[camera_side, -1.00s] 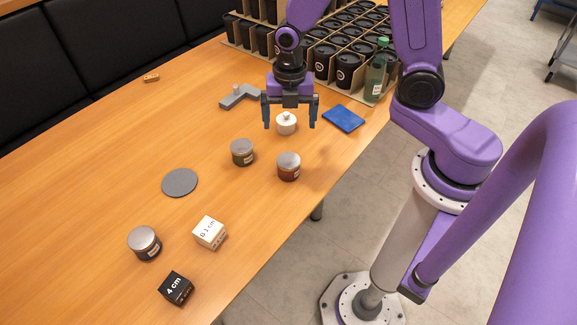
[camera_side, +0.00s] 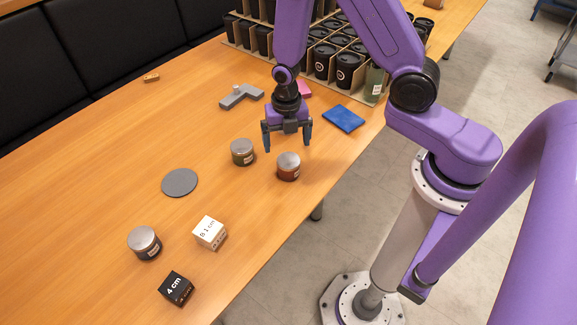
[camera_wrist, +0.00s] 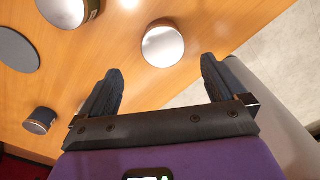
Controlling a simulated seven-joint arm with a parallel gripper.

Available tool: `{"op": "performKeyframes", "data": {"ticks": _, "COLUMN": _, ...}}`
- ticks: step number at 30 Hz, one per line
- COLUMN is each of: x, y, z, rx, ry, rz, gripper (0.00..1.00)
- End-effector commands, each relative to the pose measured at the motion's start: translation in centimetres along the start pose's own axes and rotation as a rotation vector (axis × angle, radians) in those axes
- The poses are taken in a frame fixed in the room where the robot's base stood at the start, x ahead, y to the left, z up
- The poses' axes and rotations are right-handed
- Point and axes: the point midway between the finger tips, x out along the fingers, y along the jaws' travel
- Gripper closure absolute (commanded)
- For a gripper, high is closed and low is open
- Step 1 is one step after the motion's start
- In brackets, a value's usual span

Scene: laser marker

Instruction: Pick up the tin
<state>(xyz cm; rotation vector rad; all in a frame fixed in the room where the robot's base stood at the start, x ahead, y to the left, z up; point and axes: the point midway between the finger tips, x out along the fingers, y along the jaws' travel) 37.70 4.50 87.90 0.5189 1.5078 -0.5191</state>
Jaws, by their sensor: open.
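Three jar-like tins with silver lids stand upright on the table: a reddish-brown one (camera_side: 288,167), a dark green one (camera_side: 242,152) and a dark one (camera_side: 144,243) at the front left. The pictures do not show which one is meant. My gripper (camera_side: 287,143) is open and empty, above and just behind the reddish-brown tin. In the wrist view, a round silver lid (camera_wrist: 163,44), apparently of that tin, lies ahead between the open fingers (camera_wrist: 160,68). Another tin (camera_wrist: 68,10) is cut by the top edge.
A grey disc (camera_side: 180,183), white block (camera_side: 210,233) and black block (camera_side: 176,289) lie left and in front. Behind are a grey bracket (camera_side: 241,96), blue pad (camera_side: 343,118), pink item (camera_side: 304,90), bottle (camera_side: 375,83) and divided crate of black cups (camera_side: 322,62).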

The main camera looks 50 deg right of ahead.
Motion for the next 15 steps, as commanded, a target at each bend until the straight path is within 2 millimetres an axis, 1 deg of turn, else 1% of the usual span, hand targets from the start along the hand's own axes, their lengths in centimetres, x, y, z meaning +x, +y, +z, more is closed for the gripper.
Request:
{"op": "performKeyframes", "data": {"ticks": 1, "x": 0.7, "y": -0.1, "z": -0.1, "rx": 0.000, "ry": 0.003, "rz": -0.003, "gripper": 0.02}}
{"op": "performKeyframes", "data": {"ticks": 9, "x": 3.8, "y": 0.0, "z": -0.1, "rx": 0.000, "ry": 0.002, "rz": -0.003, "gripper": 0.02}}
{"op": "performKeyframes", "data": {"ticks": 15, "x": 5.1, "y": 0.0, "z": 0.0, "rx": 0.000, "ry": 0.000, "rz": 0.000, "gripper": 0.02}}
